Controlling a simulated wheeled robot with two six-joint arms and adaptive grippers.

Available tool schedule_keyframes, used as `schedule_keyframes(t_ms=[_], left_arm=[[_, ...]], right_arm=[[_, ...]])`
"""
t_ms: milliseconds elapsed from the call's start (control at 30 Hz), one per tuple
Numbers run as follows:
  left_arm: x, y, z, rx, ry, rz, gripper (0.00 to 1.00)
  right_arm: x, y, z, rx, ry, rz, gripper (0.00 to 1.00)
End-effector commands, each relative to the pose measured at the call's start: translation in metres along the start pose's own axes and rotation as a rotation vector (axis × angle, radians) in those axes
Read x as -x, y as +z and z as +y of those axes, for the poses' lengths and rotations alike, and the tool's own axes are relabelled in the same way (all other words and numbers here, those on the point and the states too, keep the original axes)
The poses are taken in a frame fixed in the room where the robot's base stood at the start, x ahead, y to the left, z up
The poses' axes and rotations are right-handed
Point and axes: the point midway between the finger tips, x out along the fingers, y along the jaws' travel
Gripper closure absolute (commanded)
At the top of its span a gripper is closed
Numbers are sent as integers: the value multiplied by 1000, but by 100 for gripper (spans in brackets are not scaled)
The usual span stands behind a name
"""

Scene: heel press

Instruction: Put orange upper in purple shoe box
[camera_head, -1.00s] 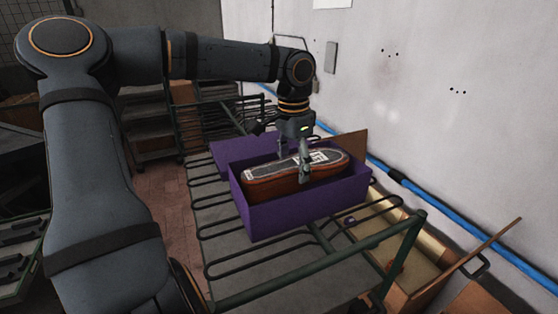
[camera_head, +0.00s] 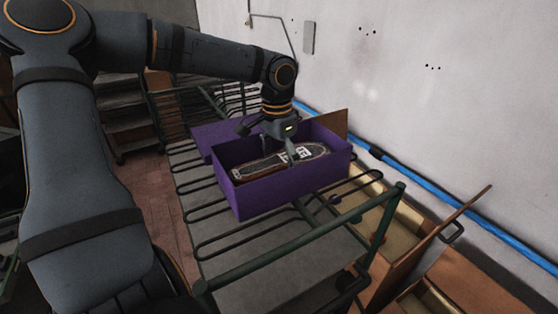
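The orange upper (camera_head: 258,167) lies sole side up inside the open purple shoe box (camera_head: 285,191), lengthwise. Its pale sole carries a white label, and the box's front wall hides most of its orange side. My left gripper (camera_head: 279,153) reaches down into the box from above, with one finger at each long side of the upper, and is shut on it. I cannot tell whether the upper touches the box floor. My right gripper is not in view.
The box stands on a green-railed rack (camera_head: 290,250) with dark wire loops. A purple lid-like panel (camera_head: 222,137) lies behind it. Open cardboard boxes (camera_head: 430,250) stand at right, below the wall with a blue pipe (camera_head: 415,184).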

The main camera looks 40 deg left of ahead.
Motion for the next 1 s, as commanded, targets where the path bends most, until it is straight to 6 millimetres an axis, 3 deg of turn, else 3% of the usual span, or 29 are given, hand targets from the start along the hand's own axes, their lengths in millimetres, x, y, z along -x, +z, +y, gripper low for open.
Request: schedule_keyframes(t_ms=[367,467,800,1000], left_arm=[[5,0,-1,1,-3,2,10],[20,-1,-2,1,-6,3,10],[99,0,-1,2,-4,2,10],[121,0,0,1,-2,0,10]], right_arm=[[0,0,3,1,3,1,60],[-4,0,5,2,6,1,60],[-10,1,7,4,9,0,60],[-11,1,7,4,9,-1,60]])
